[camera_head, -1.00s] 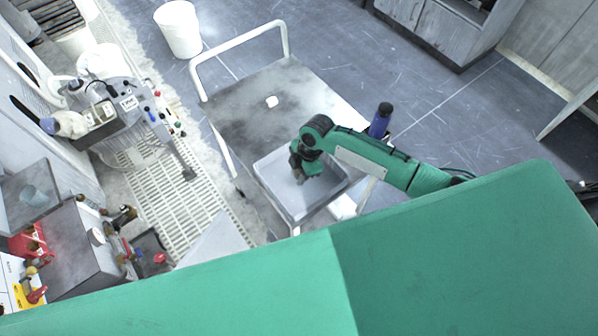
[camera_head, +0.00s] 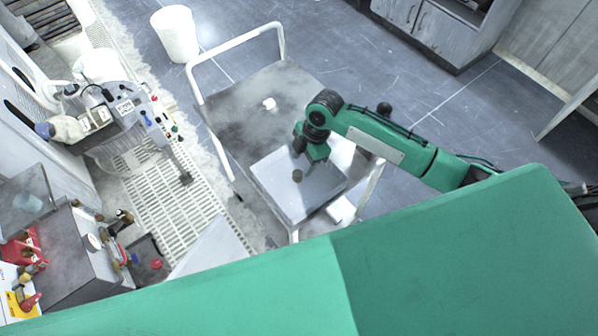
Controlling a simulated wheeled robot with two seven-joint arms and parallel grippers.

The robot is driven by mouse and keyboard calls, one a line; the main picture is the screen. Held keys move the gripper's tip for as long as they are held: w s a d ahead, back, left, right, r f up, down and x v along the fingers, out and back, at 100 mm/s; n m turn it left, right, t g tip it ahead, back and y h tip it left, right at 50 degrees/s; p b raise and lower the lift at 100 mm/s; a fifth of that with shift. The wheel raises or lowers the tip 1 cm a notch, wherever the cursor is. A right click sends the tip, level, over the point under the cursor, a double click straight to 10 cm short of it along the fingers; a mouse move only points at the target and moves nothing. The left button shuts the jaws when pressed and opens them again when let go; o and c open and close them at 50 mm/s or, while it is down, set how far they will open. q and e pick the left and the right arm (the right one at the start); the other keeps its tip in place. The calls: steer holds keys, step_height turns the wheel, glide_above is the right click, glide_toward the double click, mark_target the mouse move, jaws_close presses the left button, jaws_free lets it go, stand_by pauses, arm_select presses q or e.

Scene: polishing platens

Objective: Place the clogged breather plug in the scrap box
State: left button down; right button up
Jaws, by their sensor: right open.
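The scrap box (camera_head: 318,206) is a shallow, light grey, open box on the near end of the cart. A small brown plug (camera_head: 297,175), which looks like the breather plug, shows within the box's outline, apart from my gripper. I cannot tell exactly how it rests there. My right gripper (camera_head: 306,158) is open and empty, above the far side of the box, with its green arm coming in from the right. Its fingertips are small and partly hidden by the wrist. My left gripper is not in view.
The grey cart (camera_head: 235,110) has a white tube handle and a small white object (camera_head: 269,103) on its top. A polishing machine (camera_head: 125,115) stands on the left beside a floor grating. A white bin (camera_head: 176,35) stands behind. Open floor lies right of the cart.

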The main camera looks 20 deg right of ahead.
steer(key=shift+b+v, duration=0.3)
steer(key=shift+v, duration=1.95)
